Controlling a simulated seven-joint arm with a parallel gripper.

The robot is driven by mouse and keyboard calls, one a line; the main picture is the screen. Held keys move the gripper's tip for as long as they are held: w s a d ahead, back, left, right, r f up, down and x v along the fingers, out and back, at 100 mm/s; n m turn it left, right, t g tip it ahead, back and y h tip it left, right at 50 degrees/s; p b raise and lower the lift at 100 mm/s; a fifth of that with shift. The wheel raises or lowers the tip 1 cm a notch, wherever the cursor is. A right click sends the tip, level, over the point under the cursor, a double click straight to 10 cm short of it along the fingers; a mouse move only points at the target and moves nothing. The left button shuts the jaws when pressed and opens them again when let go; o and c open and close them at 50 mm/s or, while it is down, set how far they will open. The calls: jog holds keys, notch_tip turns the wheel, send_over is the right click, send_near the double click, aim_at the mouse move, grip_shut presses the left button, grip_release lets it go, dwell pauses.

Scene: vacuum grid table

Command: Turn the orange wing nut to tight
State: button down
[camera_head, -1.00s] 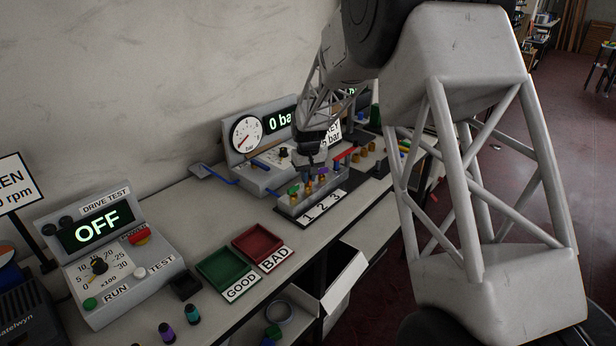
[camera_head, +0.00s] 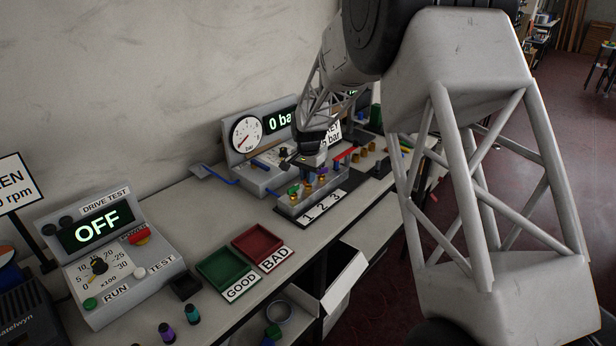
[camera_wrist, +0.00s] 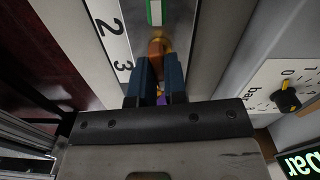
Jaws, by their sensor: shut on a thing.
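The orange wing nut (camera_wrist: 157,47) shows in the wrist view at the tips of my gripper's two blue fingers (camera_wrist: 157,62), on a metal block (camera_wrist: 115,12) beside the numbers 2 and 3. The fingers are close together and shut on it; the exact contact is partly hidden. A green piece (camera_wrist: 154,12) lies beyond it, and a purple piece (camera_wrist: 160,99) shows in the gap between the fingers. In the head view my gripper (camera_head: 312,160) is low over the block (camera_head: 297,207), its fingertips hard to make out.
A gauge panel (camera_head: 247,134) reading 0 bar stands behind the block. Several brass pieces (camera_head: 368,153) stand to its right. Green (camera_head: 207,276) and red (camera_head: 238,243) trays and the drive test box (camera_head: 152,257), reading OFF, are to the left.

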jog(key=shift+m, duration=0.8)
jog(key=c, duration=1.2)
grip_release()
jog(key=shift+o, duration=0.2)
jog(key=shift+r, duration=0.1)
notch_tip(320, 180, up, 7)
jog(key=shift+f, duration=0.1)
jog(key=shift+r, duration=0.45)
